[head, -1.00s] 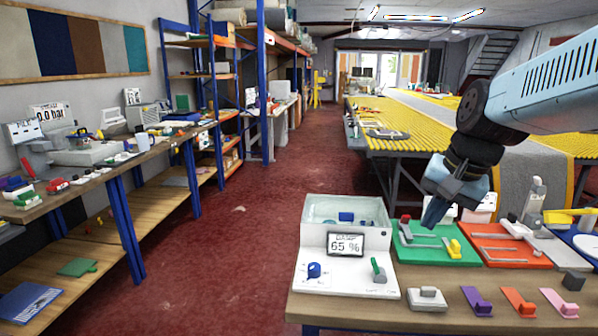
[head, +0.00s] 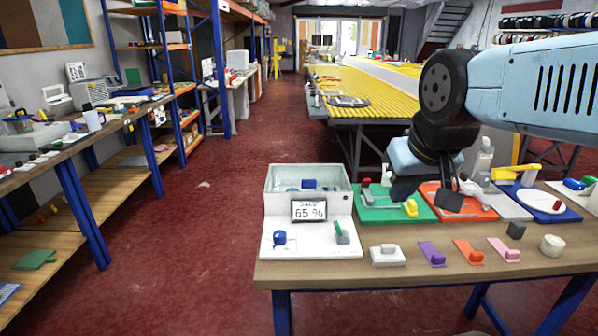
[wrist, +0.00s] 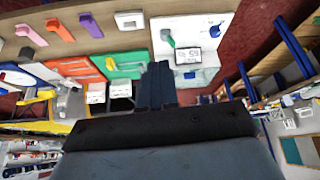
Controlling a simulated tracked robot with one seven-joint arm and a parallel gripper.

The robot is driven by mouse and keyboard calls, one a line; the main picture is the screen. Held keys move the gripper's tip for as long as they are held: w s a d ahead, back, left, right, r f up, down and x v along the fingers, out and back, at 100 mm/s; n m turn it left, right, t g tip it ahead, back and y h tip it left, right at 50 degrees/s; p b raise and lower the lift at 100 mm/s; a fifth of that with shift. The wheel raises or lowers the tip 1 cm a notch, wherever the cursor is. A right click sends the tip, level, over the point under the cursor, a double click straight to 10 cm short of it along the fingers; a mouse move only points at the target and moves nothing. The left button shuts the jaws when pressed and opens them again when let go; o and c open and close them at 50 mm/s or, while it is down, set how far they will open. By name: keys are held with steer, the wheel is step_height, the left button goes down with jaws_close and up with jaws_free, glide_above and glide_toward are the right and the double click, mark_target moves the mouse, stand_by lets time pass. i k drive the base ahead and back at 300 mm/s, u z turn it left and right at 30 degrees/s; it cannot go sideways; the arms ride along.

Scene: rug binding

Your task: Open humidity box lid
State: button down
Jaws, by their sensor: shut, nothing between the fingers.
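The humidity box (head: 272,205) is a white unit with a clear-walled tank at the left end of the near table. A display (head: 309,210) on its front reads about 65 %. A blue knob (head: 280,238) and a green lever (head: 342,234) sit on its front plate. A blue item (head: 309,184) shows in the tank; I cannot tell how the clear lid sits. My gripper (head: 403,190) is shut and empty, above the green board, right of the box and apart from it. In the wrist view its fingers (wrist: 158,88) point toward the table, with the box (wrist: 222,30) beyond.
The green board (head: 372,211) and a red board (head: 478,209) lie right of the box. A white block (head: 387,256) and purple (head: 431,254), orange (head: 468,252) and pink (head: 503,250) pieces lie along the front edge. Red floor (head: 190,255) is open to the left.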

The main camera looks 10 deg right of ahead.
mark_target(305, 184)
steer(key=k, duration=1.1)
steer(key=z, duration=0.25)
steer(key=i, duration=1.55)
steer(key=u, duration=0.6)
